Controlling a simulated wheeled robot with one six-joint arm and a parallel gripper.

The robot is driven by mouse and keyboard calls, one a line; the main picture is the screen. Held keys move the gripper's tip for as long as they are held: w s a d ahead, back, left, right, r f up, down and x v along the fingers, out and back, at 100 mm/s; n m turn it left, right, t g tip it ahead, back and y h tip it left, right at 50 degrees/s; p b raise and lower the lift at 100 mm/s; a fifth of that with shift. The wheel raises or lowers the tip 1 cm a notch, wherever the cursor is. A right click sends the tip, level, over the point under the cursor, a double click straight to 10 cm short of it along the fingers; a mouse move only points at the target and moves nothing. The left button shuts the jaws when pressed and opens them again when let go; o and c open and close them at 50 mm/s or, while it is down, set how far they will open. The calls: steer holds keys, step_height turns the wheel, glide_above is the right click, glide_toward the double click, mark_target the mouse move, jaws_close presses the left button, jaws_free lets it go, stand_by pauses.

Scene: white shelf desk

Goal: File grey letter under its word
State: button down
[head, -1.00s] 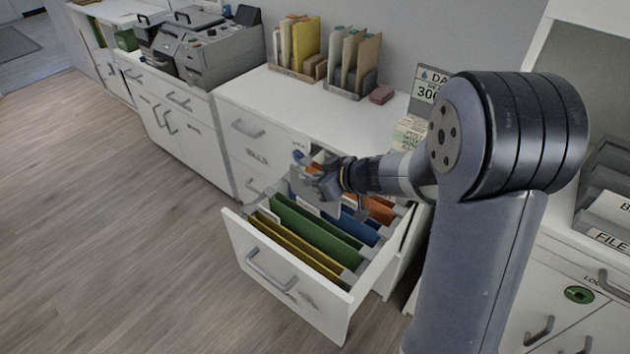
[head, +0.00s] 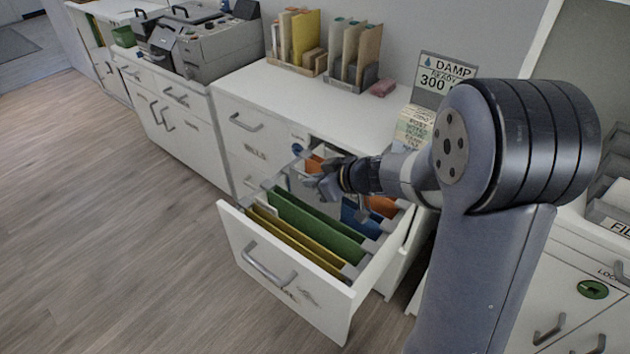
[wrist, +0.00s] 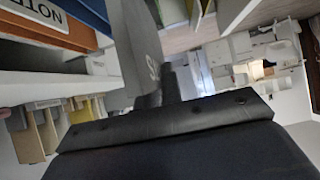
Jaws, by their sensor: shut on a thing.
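My gripper (head: 318,187) is shut on the grey letter (head: 298,183) above the open drawer (head: 265,262). In the wrist view the grey letter (wrist: 138,50) sticks out away from the jaws, seen nearly edge-on, with part of a printed "S"; its full word cannot be read. The drawer holds hanging folders: yellow (head: 290,240), green (head: 312,228), blue (head: 362,218) and orange (head: 382,205) from front to back. In the wrist view an orange folder (wrist: 45,32) and a word tab (wrist: 38,8), upside down and cut off, lie close by. The head view shows no readable folder words.
The white desk top (head: 290,88) behind holds file racks (head: 350,60) and a pink block (head: 383,88). A grey machine (head: 205,45) is at the left. The wooden floor (head: 110,220) is clear.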

mark_target(315, 207)
steer(key=shift+f+b, duration=2.45)
steer(key=shift+b, duration=1.05)
steer(key=shift+f+b, duration=0.15)
steer(key=shift+b, duration=0.15)
steer(key=c, duration=1.5)
jaws_free()
steer(key=p+v, duration=0.1)
steer(key=v, duration=0.9)
steer(key=shift+s+d, duration=0.25)
steer(key=shift+d, duration=0.05)
